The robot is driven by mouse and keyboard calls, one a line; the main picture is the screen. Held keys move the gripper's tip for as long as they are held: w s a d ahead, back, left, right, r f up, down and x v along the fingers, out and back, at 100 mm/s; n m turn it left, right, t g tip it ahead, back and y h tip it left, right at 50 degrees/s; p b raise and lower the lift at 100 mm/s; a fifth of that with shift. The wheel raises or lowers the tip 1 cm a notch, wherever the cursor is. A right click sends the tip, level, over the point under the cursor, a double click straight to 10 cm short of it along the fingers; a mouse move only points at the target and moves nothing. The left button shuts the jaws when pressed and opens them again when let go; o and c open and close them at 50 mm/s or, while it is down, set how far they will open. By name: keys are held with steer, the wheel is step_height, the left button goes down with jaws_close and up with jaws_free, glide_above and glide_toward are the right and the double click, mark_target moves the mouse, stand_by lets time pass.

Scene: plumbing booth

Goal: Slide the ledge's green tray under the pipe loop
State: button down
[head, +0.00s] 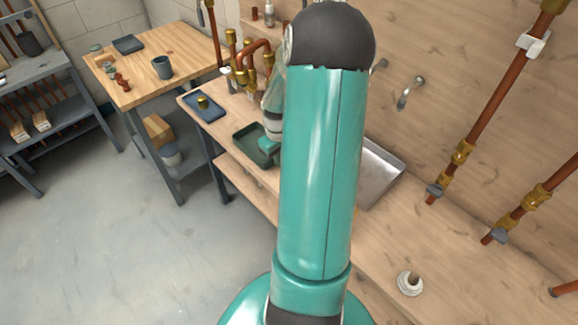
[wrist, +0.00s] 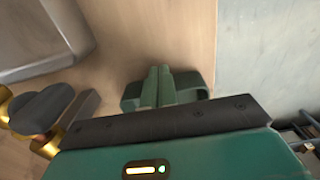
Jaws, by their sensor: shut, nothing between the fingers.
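The dark green tray (head: 243,136) lies on the wooden ledge in the head view, partly hidden by my arm. The copper pipe loop (head: 256,46) with brass fittings stands behind it, by the wall. My gripper (head: 268,146) is low at the tray's right side; whether it touches the tray is unclear there. In the wrist view my gripper's fingers (wrist: 159,84) are together with nothing between them. Dark green parts that look like the tray (wrist: 195,83) show on both sides of the fingers; most of it is hidden.
A blue tray (head: 196,98) holding a brass fitting (head: 203,102) lies on the ledge beyond the green tray. A metal sink (head: 381,172) is right of my arm, and also shows in the wrist view (wrist: 42,38). Open floor (head: 130,240) lies left of the ledge.

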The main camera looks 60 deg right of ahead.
steer(key=w, duration=0.2)
steer(key=w+d, duration=0.1)
steer(key=w, duration=0.4)
steer(key=shift+d, duration=0.3)
steer(key=shift+s, duration=0.1)
